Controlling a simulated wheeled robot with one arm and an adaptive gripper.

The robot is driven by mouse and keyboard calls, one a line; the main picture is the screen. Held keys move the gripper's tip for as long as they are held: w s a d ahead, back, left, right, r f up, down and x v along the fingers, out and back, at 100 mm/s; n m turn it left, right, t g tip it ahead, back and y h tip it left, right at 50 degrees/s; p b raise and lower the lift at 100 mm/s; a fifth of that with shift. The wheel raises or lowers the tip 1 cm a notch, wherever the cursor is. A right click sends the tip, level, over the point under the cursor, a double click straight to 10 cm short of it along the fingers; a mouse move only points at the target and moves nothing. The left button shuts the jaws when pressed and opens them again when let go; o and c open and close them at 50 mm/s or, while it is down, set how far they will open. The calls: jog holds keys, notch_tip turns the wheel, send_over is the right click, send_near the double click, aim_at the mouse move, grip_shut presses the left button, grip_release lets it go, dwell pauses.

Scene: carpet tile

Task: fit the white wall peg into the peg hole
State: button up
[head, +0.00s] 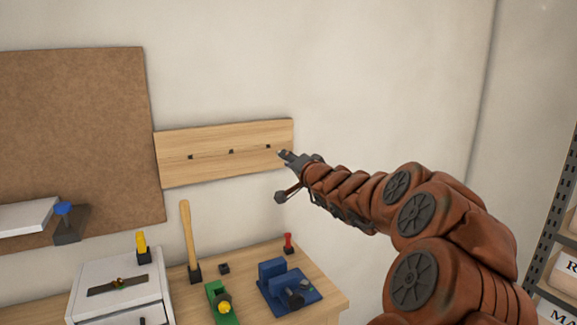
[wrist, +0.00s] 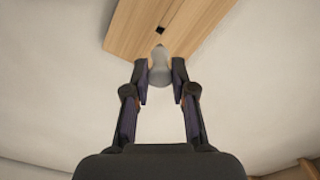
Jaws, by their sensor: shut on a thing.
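My gripper (wrist: 160,75) is shut on the white wall peg (wrist: 159,68), which shows as a pale grey rounded piece between the fingertips in the wrist view. The peg's tip points at the wooden board (head: 215,172) on the wall. A dark square peg hole (wrist: 160,30) lies straight above the peg's tip in the wrist view, apart from it. In the head view, my gripper (head: 287,157) is at the board's right end, just right of the rightmost hole (head: 268,146). The peg is mostly hidden there. Whether the peg touches the board cannot be told.
Two more holes (head: 231,151) (head: 190,157) are in the board. Below, a workbench (head: 325,295) carries a blue vise (head: 285,287), a red-topped piece (head: 288,243), an upright wooden handle (head: 188,240) and a white drawer box (head: 120,290). A shelf rack (head: 555,200) stands at the right.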

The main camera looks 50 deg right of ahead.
aim_at(277, 152)
jog(key=shift+w+d, duration=0.1)
jog(key=shift+w, duration=0.2)
jog(key=shift+b+x, duration=0.4)
jog(key=shift+x, duration=0.6)
jog(key=shift+b+x, duration=0.35)
jog(key=shift+x, duration=1.2)
jog(key=shift+b, duration=1.35)
jog(key=shift+w+d, duration=0.3)
jog(key=shift+w, duration=0.25)
jog(key=shift+x, duration=1)
jog(key=o, duration=1)
jog(key=shift+c, duration=0.2)
